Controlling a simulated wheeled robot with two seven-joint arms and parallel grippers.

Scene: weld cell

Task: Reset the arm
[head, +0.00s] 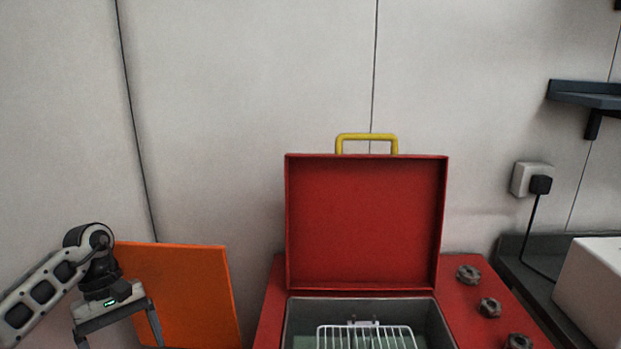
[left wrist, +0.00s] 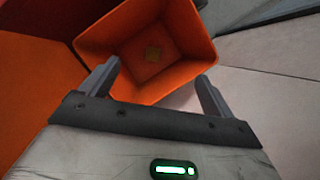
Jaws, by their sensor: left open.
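My left arm comes in from the left in the head view, bent downward. Its gripper (head: 117,319) points down in front of an orange panel (head: 190,295). In the left wrist view the gripper (left wrist: 158,82) is open, with its two fingers wide apart and nothing between them. Beyond the fingers is an open orange bin (left wrist: 190,80), seen from above, with a small brownish patch at its bottom. My right gripper is in neither view.
A red box (head: 268,318) stands to the right with its red lid (head: 365,222) raised and a yellow handle on top. A white wire rack (head: 366,337) sits inside. Several dark knobs (head: 489,307) line its right side. A dark shelf (head: 590,95) and a plugged socket (head: 529,180) are on the wall.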

